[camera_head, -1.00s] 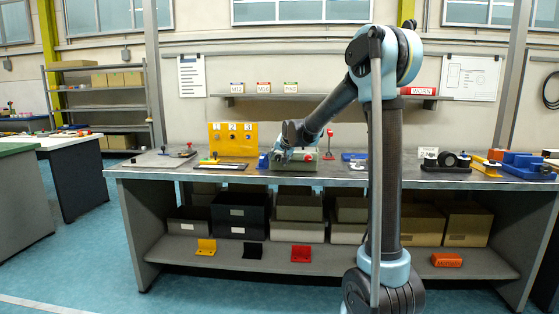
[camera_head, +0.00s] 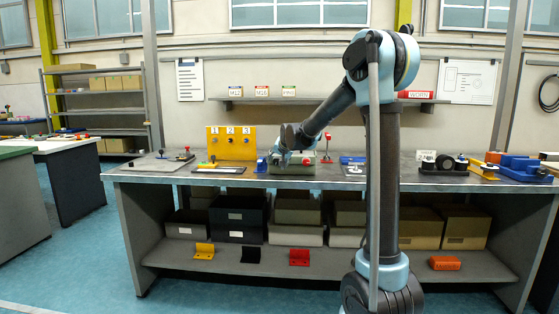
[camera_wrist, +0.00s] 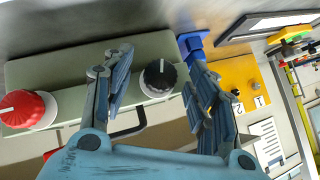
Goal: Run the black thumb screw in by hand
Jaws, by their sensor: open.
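A black knob-like screw (camera_wrist: 158,78) with a white pointer line and a pale collar stands on the grey-green block (camera_wrist: 60,72). In the wrist view it lies between the two fingers of my gripper (camera_wrist: 157,66), with a visible gap on each side. My gripper is open and holds nothing. A red knob (camera_wrist: 28,108) is at the block's other end. In the head view my gripper (camera_head: 282,161) is at the block (camera_head: 312,170) on the bench, and hides the black screw there.
A yellow board numbered 1 to 3 (camera_head: 231,143) stands left of the block. A blue part (camera_wrist: 194,42) is close beside the block's end. A red-topped lever (camera_head: 327,147) stands behind. A blue vise-like tool (camera_head: 526,168) is at the bench's right.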

